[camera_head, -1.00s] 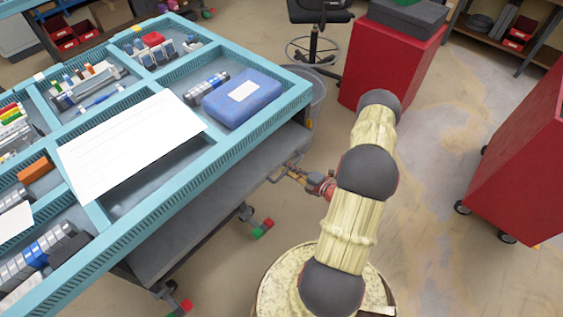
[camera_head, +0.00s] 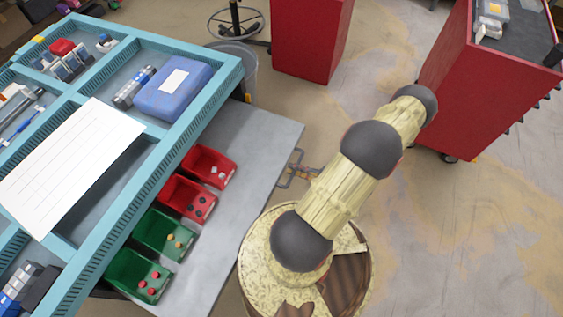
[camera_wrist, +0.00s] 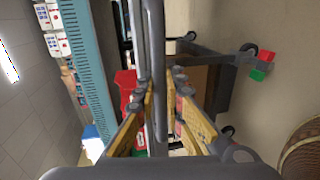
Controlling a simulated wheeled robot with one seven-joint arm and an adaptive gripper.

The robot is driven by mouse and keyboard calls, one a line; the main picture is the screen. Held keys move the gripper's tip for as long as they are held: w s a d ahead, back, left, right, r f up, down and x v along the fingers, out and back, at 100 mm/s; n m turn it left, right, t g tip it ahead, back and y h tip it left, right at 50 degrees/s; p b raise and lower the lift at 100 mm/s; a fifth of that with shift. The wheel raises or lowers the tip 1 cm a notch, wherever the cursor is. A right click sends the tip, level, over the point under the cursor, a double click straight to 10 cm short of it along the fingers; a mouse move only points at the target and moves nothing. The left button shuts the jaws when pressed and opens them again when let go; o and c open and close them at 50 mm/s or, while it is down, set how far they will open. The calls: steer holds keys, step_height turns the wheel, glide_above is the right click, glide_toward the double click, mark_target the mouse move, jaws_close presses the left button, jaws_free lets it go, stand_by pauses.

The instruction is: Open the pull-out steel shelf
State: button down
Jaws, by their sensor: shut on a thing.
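The grey steel shelf (camera_head: 240,180) sticks out well beyond the right side of the blue-topped workbench (camera_head: 165,150). My gripper (camera_head: 300,170) is at the shelf's outer edge in the head view, partly hidden by my arm. In the wrist view, my gripper (camera_wrist: 163,90) has its yellow-sided fingers on either side of a grey bar handle (camera_wrist: 157,70) and is shut on it.
Two red bins (camera_head: 187,198) and two green bins (camera_head: 165,234) with small parts stand on the shelf. A bucket (camera_head: 242,65) stands by the bench corner. Red cabinets (camera_head: 308,40) stand behind and at right. Floor between them is clear.

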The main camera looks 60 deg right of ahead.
steer(key=shift+f+v, duration=0.15)
steer(key=shift+v, duration=0.6)
steer(key=shift+f+v, duration=0.15)
steer(key=shift+v, duration=0.55)
steer(key=shift+s, duration=0.1)
steer(key=c, duration=1.9)
jaws_free()
steer(key=v, duration=1.2)
steer(key=shift+d, duration=0.15)
